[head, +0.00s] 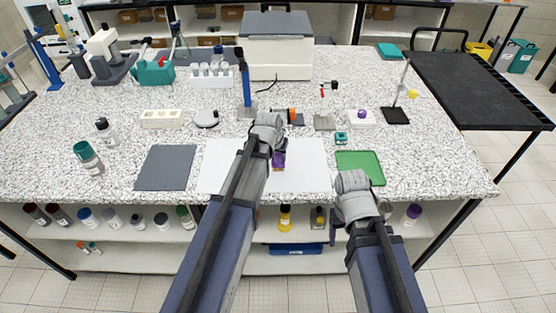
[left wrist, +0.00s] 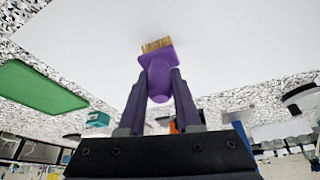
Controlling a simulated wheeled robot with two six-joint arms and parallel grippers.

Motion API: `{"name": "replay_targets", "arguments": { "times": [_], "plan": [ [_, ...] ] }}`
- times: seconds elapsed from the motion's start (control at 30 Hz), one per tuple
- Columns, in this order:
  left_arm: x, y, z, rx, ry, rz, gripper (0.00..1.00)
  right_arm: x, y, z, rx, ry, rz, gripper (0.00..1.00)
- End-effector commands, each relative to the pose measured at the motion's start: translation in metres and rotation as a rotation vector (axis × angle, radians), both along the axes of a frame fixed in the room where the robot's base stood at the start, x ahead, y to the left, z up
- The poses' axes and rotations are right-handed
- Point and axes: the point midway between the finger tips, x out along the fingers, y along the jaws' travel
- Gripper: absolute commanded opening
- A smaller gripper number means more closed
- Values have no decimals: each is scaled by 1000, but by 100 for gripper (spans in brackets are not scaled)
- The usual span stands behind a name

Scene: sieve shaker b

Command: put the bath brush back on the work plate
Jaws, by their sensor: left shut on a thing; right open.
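The purple bath brush (head: 279,160) is in my left gripper (head: 276,153), over the white plate (head: 312,178) at the front middle of the table. In the left wrist view both fingers of my left gripper (left wrist: 160,82) are shut on the brush's purple handle (left wrist: 158,67), and its tan bristles (left wrist: 157,45) face the white surface (left wrist: 220,35). I cannot tell whether the bristles touch it. I take this white plate for the work plate. My right gripper (head: 348,232) is in front of the table's front edge, open and mostly hidden by its arm.
A grey mat (head: 166,167) lies left of the white plate and a green tray (head: 361,167) lies right of it. Behind stand a white block with holes (head: 162,119), a round dish (head: 206,118) and a blue-posted stand (head: 246,88). Bottles (head: 88,157) stand at left.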

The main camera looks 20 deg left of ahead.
Motion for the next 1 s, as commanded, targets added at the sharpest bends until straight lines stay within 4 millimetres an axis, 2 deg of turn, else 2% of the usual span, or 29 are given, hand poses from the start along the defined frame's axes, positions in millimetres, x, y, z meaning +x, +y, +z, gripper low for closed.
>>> {"name": "replay_targets", "arguments": {
  "times": [0.27, 0.3, 0.57, 1.0],
  "plan": [
    [0, 0, -2, 0, 0, 0, 0, 0, 0, -2, 0, 0, 0, 68],
    [0, 0, -2, 0, 0, 0, 34, 0, 0, -2, 0, 0, 0, 68],
    [0, 0, -1, 0, 0, 0, 62, 0, 0, -1, 0, 0, 0, 68],
    [-1, 0, 6, 0, 0, 0, 62, 0, 0, 6, 0, 0, 0, 68]
  ]
}}
